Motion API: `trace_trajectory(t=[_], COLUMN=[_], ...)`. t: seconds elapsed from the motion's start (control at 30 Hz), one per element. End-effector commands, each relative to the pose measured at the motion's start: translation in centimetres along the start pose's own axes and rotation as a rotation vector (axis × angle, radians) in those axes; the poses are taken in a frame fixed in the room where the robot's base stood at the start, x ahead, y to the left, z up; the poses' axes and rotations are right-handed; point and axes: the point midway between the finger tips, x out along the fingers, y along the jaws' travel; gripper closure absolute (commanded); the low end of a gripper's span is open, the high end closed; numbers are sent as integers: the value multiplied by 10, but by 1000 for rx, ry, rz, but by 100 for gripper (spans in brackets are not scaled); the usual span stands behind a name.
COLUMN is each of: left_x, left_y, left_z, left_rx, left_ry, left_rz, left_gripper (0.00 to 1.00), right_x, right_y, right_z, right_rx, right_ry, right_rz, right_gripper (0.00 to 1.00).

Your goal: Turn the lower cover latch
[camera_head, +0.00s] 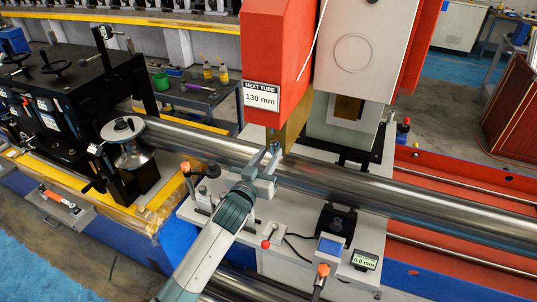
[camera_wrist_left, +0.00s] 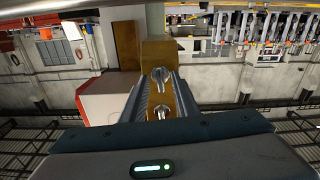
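The red machine cover (camera_head: 277,50) hangs over the long steel tube, with a brass-coloured plate (camera_head: 294,122) at its lower edge. My left gripper (camera_head: 269,155) is just below the front of that plate, its two fingers apart. In the left wrist view, two silver latch knobs sit on the brass-coloured plate: a farther one (camera_wrist_left: 161,76) and a nearer one (camera_wrist_left: 162,111). The ribbed fingers of my left gripper (camera_wrist_left: 162,96) stand on either side of the plate. I cannot tell whether they touch a latch. My right gripper is not in view.
The steel tube (camera_head: 440,192) runs across behind my left gripper. A sign (camera_head: 261,97) reads "NEXT TUBE 130 mm" and a small display (camera_head: 365,260) reads 0.0 mm. A lever with an orange knob (camera_head: 322,270) and a red-knobbed lever (camera_head: 266,244) stand on the front plate.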

Motion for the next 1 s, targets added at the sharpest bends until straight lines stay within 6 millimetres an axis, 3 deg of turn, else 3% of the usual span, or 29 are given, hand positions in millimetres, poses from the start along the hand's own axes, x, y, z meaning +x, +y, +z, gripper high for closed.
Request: trace_trajectory(t=[0.27, 0.8, 1.0], left_x=[-9, -53, -60], left_y=[0, -1, 0], left_z=[-1, 0, 0], left_rx=[-2, -4, -3], left_ry=[1, 0, 0], left_rz=[0, -1, 0], left_gripper=[72, 72, 72], right_x=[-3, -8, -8], right_y=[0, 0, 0], right_z=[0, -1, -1], right_rx=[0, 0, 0], right_ry=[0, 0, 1], right_rz=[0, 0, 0], right_gripper=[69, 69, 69])
